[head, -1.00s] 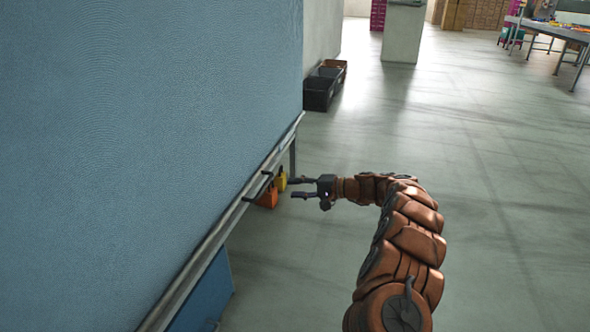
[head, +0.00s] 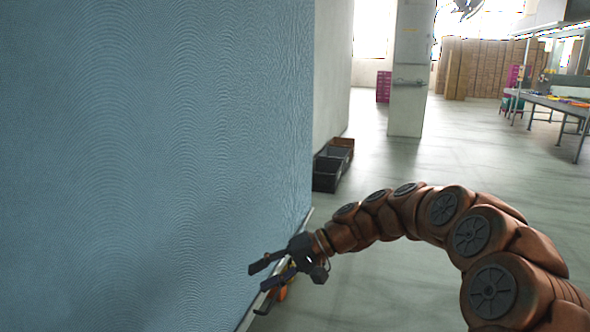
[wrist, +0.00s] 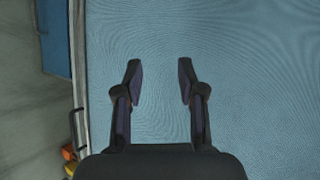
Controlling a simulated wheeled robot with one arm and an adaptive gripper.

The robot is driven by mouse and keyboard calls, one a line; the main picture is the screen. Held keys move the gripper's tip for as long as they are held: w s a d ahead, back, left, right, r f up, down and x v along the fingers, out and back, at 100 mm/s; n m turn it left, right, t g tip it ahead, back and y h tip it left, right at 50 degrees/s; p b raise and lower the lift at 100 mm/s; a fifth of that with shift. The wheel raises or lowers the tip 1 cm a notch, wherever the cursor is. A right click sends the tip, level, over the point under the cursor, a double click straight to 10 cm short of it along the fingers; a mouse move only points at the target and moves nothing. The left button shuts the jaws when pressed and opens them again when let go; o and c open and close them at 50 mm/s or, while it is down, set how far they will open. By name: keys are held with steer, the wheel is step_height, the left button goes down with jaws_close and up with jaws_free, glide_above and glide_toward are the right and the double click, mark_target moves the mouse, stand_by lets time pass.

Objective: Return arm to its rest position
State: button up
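My gripper (head: 262,276) is at the end of my brown segmented arm, in front of the large blue textured panel in the head view. Its two dark fingers are apart, with nothing between them. In the wrist view my gripper (wrist: 160,82) also shows open and empty, with the blue panel (wrist: 240,50) filling the background behind the fingers. I cannot tell how far the fingertips are from the panel.
Dark crates (head: 328,170) stand by the wall. A pillar (head: 408,80) and a work table (head: 550,102) stand farther back.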

steer(key=s+d+r+n+h+p, duration=0.1)
steer(key=s+d+r+h+p, duration=0.2)
steer(key=s+r+p, duration=0.45)
steer(key=s+d+r+h+p, duration=0.3)
steer(key=s+d+r+p, duration=0.15)
steer(key=s, duration=0.55)
steer(key=s+d+r+m+h+p, duration=0.1)
steer(key=s+d+r+h+p, duration=0.2)
steer(key=s+d+p, duration=0.4)
steer(key=s+d+r+m+h+p, duration=0.1)
steer(key=s+d+r+h+p, duration=0.2)
steer(key=s+d+p, duration=0.4)
steer(key=s+d+r, duration=0.1)
steer(key=s+d, duration=0.1)
steer(key=shift+s+d+r, duration=0.2)
steer(key=shift+d+r, duration=0.1)
steer(key=shift+d, duration=0.1)
